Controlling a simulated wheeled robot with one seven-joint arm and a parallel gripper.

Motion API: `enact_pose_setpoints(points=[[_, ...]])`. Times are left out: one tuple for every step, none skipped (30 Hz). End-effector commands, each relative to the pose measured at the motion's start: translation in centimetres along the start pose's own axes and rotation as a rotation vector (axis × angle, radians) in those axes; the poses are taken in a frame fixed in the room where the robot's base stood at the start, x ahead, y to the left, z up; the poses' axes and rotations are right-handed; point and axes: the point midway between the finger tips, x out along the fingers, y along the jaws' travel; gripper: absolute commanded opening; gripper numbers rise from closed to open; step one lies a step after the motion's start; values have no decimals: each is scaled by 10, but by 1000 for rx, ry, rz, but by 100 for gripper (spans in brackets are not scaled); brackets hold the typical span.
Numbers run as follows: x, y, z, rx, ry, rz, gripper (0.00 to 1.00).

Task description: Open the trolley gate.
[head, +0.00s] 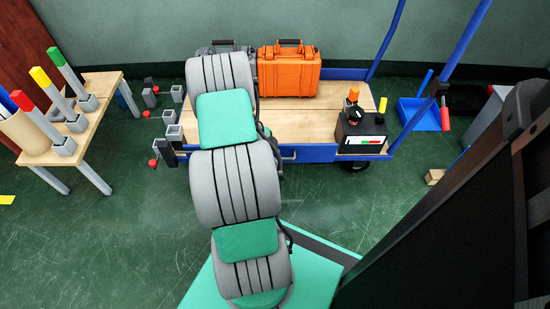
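The trolley (312,118) has a wooden deck, a blue rim and tall blue handle bars at its right end. A low blue panel (316,153) runs along its near side, with a small grey handle (289,155) beside my arm. This panel may be the gate. It looks upright along the deck edge; its latch cannot be made out. My arm rises from the bottom and covers the trolley's left part. My gripper is hidden behind the arm, so its state and any contact with the gate do not show.
On the deck are an orange case (288,72), a dark grey case (221,48) and a black box (362,135). A wooden table (92,125) stands left with coloured-topped posts. Red-tipped grey pieces lie between. A blue dustpan (417,113) lies right. Green floor before the trolley is clear.

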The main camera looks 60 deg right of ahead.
Motion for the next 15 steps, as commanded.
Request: enact_pose_setpoints(points=[[-1, 0, 0, 0, 0, -1, 36], [-1, 0, 0, 0, 0, -1, 36], [-1, 0, 0, 0, 0, 0, 36], [-1, 0, 0, 0, 0, 0, 36], [-1, 0, 0, 0, 0, 0, 34], [-1, 0, 0, 0, 0, 0, 30], [-1, 0, 0, 0, 0, 0, 28], [-1, 0, 0, 0, 0, 0, 25], [-1, 0, 0, 0, 0, 0, 22], [-1, 0, 0, 0, 0, 0, 20], [-1, 0, 0, 0, 0, 0, 17], [-1, 0, 0, 0, 0, 0, 14], [-1, 0, 0, 0, 0, 0, 12], [-1, 0, 0, 0, 0, 0, 9], [-1, 0, 0, 0, 0, 0, 6]])
